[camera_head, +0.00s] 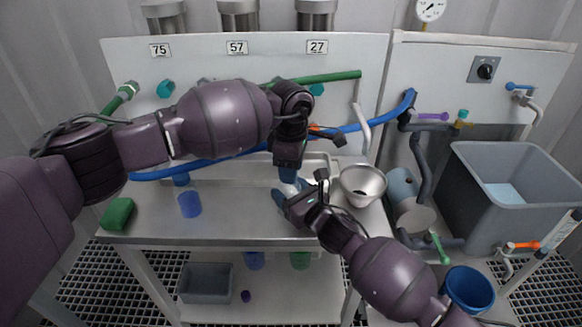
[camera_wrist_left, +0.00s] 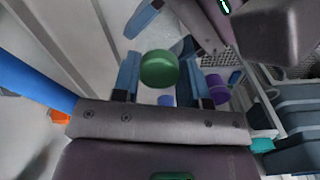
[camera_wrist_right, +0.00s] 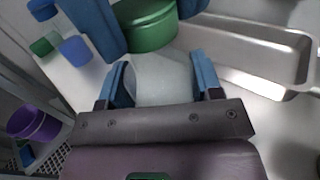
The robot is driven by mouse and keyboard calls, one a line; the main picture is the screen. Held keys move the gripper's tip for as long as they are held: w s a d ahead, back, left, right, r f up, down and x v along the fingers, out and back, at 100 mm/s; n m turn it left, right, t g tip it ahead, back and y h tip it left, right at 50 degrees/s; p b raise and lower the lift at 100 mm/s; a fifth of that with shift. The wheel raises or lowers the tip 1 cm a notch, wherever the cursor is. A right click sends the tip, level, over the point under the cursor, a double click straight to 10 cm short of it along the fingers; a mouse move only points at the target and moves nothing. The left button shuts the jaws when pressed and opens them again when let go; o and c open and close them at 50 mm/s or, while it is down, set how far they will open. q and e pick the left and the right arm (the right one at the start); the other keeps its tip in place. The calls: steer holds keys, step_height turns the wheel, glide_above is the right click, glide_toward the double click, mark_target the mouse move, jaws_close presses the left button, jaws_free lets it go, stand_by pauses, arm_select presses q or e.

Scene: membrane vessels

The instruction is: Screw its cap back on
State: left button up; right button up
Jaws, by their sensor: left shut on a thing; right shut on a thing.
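A pale, whitish vessel (camera_wrist_right: 160,80) is between the two blue fingers of my right gripper (camera_wrist_right: 161,85), which is shut on it. The green cap (camera_wrist_right: 150,25) is directly at the vessel's end in the right wrist view; whether it is seated or threaded I cannot tell. In the left wrist view the cap (camera_wrist_left: 159,69) is between the fingers of my left gripper (camera_wrist_left: 158,75), which is shut on it. In the head view the left gripper (camera_head: 289,175) points down over the bench and the right gripper (camera_head: 288,194) meets it from the right. The vessel is mostly hidden there by the fingers.
A metal bowl (camera_head: 362,184) stands close to the right of the grippers. A blue cup (camera_head: 189,204) and a green block (camera_head: 117,214) are on the bench's left. A blue hose (camera_head: 350,129) runs behind. A grey tub (camera_head: 515,200) stands at the right.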

arm_select(q)
steer(key=shift+f, duration=0.55)
arm_select(e)
jaws_close()
arm_select(q)
steer(key=m, duration=0.6)
steer(key=shift+a, duration=0.1)
steer(key=m, duration=0.5)
steer(key=shift+s+a+m, duration=0.1)
steer(key=shift+m, duration=0.3)
steer(key=m, duration=0.5)
steer(key=shift+a+m, duration=0.1)
steer(key=shift+m, duration=0.2)
steer(key=m, duration=0.6)
steer(key=shift+a, duration=0.1)
steer(key=o, duration=0.9)
